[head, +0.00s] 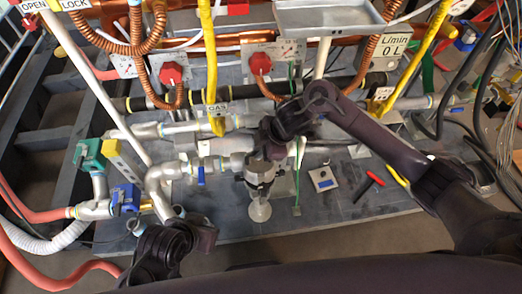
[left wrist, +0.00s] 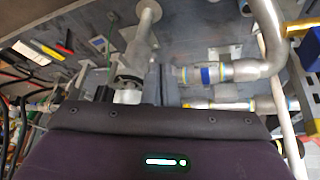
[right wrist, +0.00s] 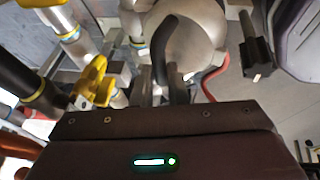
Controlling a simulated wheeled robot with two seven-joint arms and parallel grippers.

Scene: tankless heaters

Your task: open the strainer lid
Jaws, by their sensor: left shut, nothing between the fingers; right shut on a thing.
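The strainer is a silver upright fitting (head: 260,190) near the middle of the head view, with a pale round foot below it. My right gripper (head: 262,152) is at its upper end and covers that part. In the right wrist view a large silver rounded part (right wrist: 205,40) with a dark curved handle (right wrist: 165,38) lies just ahead. The right fingers (right wrist: 162,88) are shut on what seems to be this handle; the contact is partly hidden. My left gripper (left wrist: 160,85) is shut and empty, left of and nearer than the strainer in the head view. The lid's state cannot be told.
Silver pipes with a blue valve handle (head: 201,172) run left of the strainer. A yellow handle (head: 216,122) marked GAS and red knobs (head: 172,73) stand behind. A metal tray (head: 328,18) is at the top. Red pliers (head: 369,186) lie on the grey panel at right.

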